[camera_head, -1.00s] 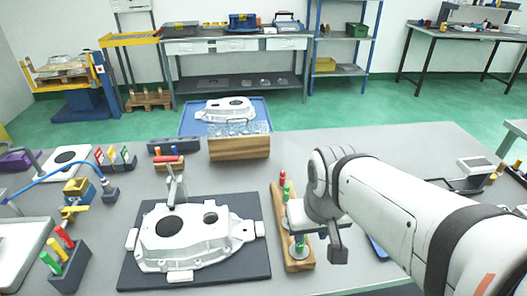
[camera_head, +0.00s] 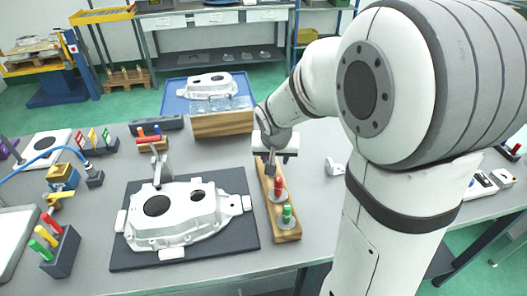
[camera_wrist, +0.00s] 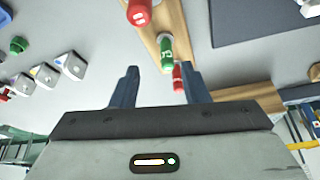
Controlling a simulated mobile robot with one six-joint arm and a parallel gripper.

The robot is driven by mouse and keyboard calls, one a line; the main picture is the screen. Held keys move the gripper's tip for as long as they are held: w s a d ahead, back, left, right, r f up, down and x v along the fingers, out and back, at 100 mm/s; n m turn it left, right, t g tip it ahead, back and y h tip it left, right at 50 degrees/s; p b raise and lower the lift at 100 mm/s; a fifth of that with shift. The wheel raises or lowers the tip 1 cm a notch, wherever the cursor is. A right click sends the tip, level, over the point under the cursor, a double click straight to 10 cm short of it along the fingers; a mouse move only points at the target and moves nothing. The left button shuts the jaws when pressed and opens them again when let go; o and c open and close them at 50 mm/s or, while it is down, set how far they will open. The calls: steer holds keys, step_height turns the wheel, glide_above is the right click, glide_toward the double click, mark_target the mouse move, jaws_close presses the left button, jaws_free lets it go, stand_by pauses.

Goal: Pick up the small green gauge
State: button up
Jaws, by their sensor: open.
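The small green gauge (camera_wrist: 167,52) shows in the wrist view with pale marking on its end. It stands in a wooden rack (camera_wrist: 174,18) between a large red gauge (camera_wrist: 138,12) and a smaller red one (camera_wrist: 177,75). My gripper (camera_wrist: 160,82) is open and empty; the small green gauge shows just beyond the gap between its fingers. In the head view my gripper (camera_head: 271,163) is over the rear part of the rack (camera_head: 284,233) and hides the small green gauge. The large red gauge (camera_head: 278,185) and a larger green gauge (camera_head: 287,212) show in front of it.
A white casting (camera_head: 180,222) lies on a dark board (camera_head: 243,181) left of the rack. A wooden-fronted box (camera_head: 222,125) stands behind. Several white pieces (camera_wrist: 45,77) lie left in the wrist view.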

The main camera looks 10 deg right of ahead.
steer(key=x, duration=0.5)
steer(key=w+x, duration=0.1)
steer(key=x, duration=0.2)
steer(key=shift+a+r, duration=0.1)
steer(key=shift+a, duration=0.25)
jaws_close()
